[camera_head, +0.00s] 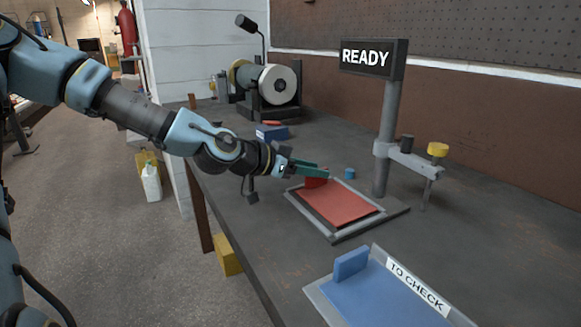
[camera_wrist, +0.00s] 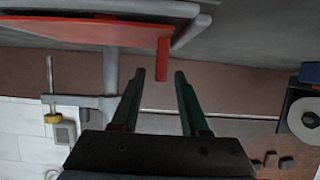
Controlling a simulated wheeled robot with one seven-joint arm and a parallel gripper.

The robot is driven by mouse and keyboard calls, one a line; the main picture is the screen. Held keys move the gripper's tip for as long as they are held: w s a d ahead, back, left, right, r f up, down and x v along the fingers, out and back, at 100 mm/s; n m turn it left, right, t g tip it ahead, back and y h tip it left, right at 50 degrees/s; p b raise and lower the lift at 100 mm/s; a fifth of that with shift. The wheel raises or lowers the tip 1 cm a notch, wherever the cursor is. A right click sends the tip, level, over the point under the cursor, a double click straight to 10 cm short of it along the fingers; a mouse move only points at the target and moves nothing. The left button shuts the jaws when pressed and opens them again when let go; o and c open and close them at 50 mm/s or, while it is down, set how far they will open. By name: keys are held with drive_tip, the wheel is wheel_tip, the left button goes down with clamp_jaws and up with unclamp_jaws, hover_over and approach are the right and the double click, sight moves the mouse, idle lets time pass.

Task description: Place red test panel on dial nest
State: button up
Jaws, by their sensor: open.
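The red test panel (camera_head: 340,203) lies in the grey-framed dial nest (camera_head: 333,239) below the READY sign. Its upright red tab (camera_head: 316,182) stands at the panel's far left edge. My gripper (camera_head: 318,171) is at this tab, with its green fingers pointing right. In the wrist view the fingers of my gripper (camera_wrist: 160,75) are apart with nothing clamped between them. The red tab (camera_wrist: 163,60) shows just beyond the fingertips, in line with the gap. The panel (camera_wrist: 80,32) shows there at the top left, with part of the grey nest rim behind it.
The READY post (camera_head: 388,140) carries a side arm and a yellow-topped dial plunger (camera_head: 437,151). A blue panel with a tab (camera_head: 375,297) lies on the TO CHECK tray (camera_head: 318,297) in front. A bench grinder (camera_head: 270,85) and a blue block (camera_head: 272,133) stand behind.

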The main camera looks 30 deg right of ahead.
drive_tip(key=p+v, duration=0.1)
drive_tip(key=v, duration=0.1)
drive_tip(key=p+v, duration=0.1)
drive_tip(key=v, duration=0.1)
drive_tip(key=shift+d+r, duration=0.15)
drive_tip(key=shift+r, duration=0.1)
drive_tip(key=p+v, duration=0.1)
drive_tip(key=p, duration=0.2)
drive_tip(key=shift+a+r+p, duration=0.2)
drive_tip(key=shift+a+p, duration=0.15)
drive_tip(key=a+p, duration=0.2)
drive_tip(key=shift+a+r+p, duration=0.15)
drive_tip(key=shift+a+p, duration=0.05)
drive_tip(key=shift+p, duration=0.1)
